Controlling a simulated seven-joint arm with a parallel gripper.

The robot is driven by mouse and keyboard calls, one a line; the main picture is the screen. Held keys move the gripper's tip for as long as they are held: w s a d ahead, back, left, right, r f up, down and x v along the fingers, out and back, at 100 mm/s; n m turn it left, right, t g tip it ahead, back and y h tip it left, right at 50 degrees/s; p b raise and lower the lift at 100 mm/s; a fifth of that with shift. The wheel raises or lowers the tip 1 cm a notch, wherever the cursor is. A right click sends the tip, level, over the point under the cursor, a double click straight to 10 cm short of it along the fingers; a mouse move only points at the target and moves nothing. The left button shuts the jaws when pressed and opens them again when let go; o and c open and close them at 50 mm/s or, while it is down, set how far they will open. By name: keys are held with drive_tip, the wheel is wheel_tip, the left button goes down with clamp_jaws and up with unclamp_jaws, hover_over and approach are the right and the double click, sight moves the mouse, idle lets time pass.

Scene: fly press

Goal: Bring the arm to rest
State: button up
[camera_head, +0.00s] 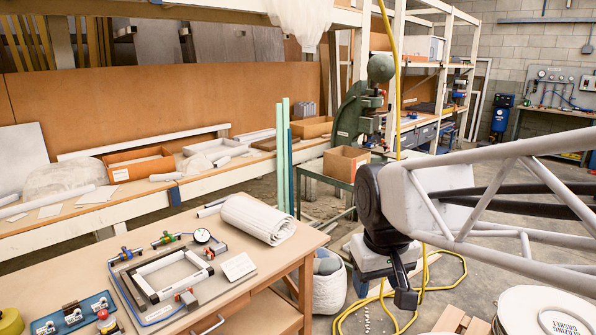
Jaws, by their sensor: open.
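My arm comes in from the right as a pale lattice link (480,200) ending in a black joint (375,208). Below the joint, my gripper (385,286) hangs down, open, over the floor to the right of the front bench. I see nothing held in it, though its fingertips are small and partly unclear. The green fly press (352,115) with its round ball weight stands behind the arm, apart from my gripper.
The front bench (285,262) carries a fixture frame (170,275), a gauge and a white roll (258,219). A cardboard box (345,163) sits by the press. A white sack (329,290), yellow hose (455,285) and white bucket (545,312) surround the gripper.

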drive_tip(key=s+d+f+m, duration=0.1)
drive_tip(key=s+d+f, duration=0.1)
drive_tip(key=s, duration=0.3)
drive_tip(key=s+d+f+m, duration=0.1)
drive_tip(key=s+d+f, duration=0.1)
drive_tip(key=s, duration=0.3)
drive_tip(key=shift+s+d+f+m+t, duration=0.2)
drive_tip(key=shift+s+d+m+t, duration=0.1)
drive_tip(key=shift+s+d+t, duration=0.15)
idle(0.6)
